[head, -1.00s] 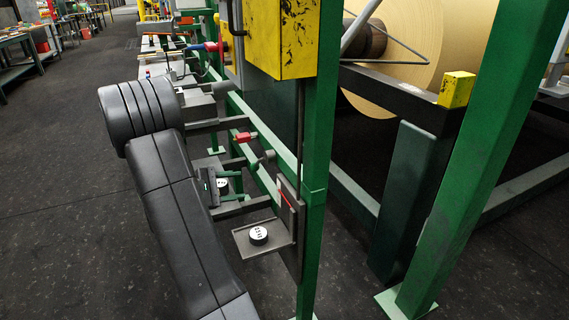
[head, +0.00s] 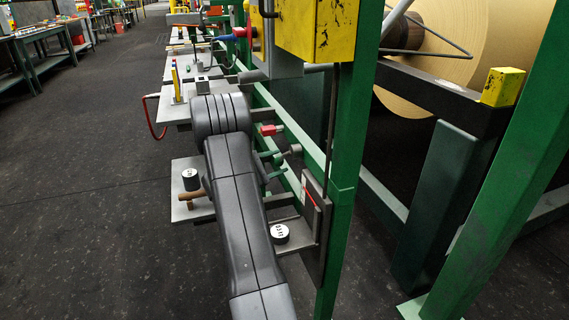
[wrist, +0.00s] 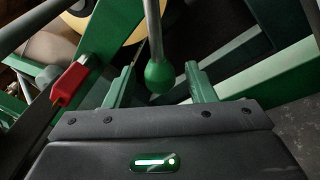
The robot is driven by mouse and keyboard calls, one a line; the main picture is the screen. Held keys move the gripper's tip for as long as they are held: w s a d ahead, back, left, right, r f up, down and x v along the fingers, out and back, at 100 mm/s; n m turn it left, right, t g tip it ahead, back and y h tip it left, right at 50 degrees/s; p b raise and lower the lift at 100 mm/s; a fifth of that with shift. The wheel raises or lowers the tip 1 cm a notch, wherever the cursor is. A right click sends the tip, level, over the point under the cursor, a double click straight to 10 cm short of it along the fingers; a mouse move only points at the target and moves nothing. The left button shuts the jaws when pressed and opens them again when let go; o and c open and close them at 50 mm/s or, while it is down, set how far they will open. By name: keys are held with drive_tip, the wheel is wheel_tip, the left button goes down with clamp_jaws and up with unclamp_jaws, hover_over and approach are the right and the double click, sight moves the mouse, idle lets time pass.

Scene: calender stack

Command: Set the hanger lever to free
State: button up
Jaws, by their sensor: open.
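A grey metal rod ending in a round green knob (wrist: 160,75) shows in the wrist view; it looks like the hanger lever, but no label for its positions is readable. My gripper (wrist: 160,70) is open, with one green finger on either side of the knob. The knob appears between the fingers in the picture; I cannot tell its depth or any contact. I cannot make out the green knob there.
A red handle (wrist: 70,84) stands left of my gripper; it also shows in the head view (head: 271,129). Green posts (head: 345,180), a yellow box (head: 316,30) and a large tan roll (head: 480,45) are at the right. Open dark floor (head: 80,200) lies left.

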drive_tip(key=shift+x, duration=1.65)
clamp_jaws()
